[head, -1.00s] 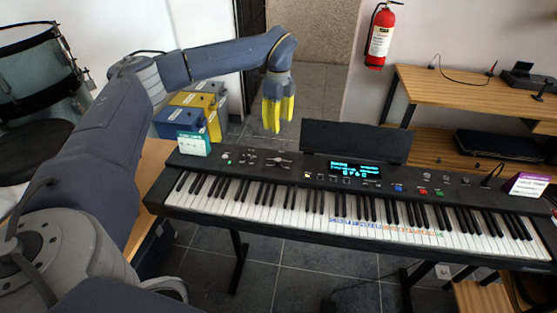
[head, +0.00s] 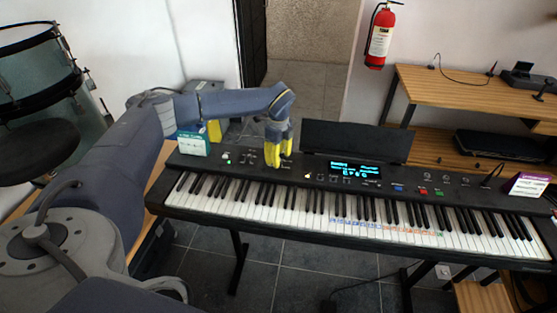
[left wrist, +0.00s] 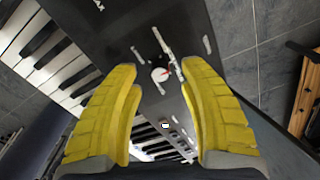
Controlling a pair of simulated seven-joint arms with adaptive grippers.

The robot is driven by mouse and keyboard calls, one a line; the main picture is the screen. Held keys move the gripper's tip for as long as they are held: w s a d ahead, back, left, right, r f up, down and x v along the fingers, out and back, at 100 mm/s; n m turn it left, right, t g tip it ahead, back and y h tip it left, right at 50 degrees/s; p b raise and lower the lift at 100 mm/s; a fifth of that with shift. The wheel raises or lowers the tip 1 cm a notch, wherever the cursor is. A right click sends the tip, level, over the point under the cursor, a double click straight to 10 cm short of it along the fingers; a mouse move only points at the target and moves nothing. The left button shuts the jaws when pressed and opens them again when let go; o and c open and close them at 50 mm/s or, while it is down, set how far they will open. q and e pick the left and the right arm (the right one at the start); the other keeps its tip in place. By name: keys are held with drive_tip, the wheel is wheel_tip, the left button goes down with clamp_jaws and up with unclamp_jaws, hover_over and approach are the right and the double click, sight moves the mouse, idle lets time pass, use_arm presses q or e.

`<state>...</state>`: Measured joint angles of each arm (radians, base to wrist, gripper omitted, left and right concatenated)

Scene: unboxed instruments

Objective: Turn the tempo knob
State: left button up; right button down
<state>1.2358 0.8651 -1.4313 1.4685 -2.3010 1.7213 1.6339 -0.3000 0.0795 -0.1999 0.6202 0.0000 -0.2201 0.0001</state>
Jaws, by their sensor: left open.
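The keyboard (head: 232,168) is a long black electric piano on a stand, with a lit blue display (head: 355,169) at its middle. My left gripper (head: 277,162) has yellow fingers and is over the left part of the control panel, pointing down. In the left wrist view its fingers (left wrist: 162,100) are spread apart with nothing between them. A round white knob with a red mark (left wrist: 160,74) shows beyond the gap between the fingertips, on the black panel; I take it for the tempo knob. My right gripper is not in view.
A small teal-and-white card (head: 194,144) stands at the panel's left end, and a purple-and-white card (head: 526,184) at its right end. A black music rest (head: 356,141) rises just right of my left gripper. A wooden desk (head: 455,95) stands behind.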

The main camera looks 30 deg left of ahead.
use_arm(q)
drive_tip(key=shift+f, duration=0.85)
drive_tip(key=shift+c, duration=0.5)
clamp_jaws()
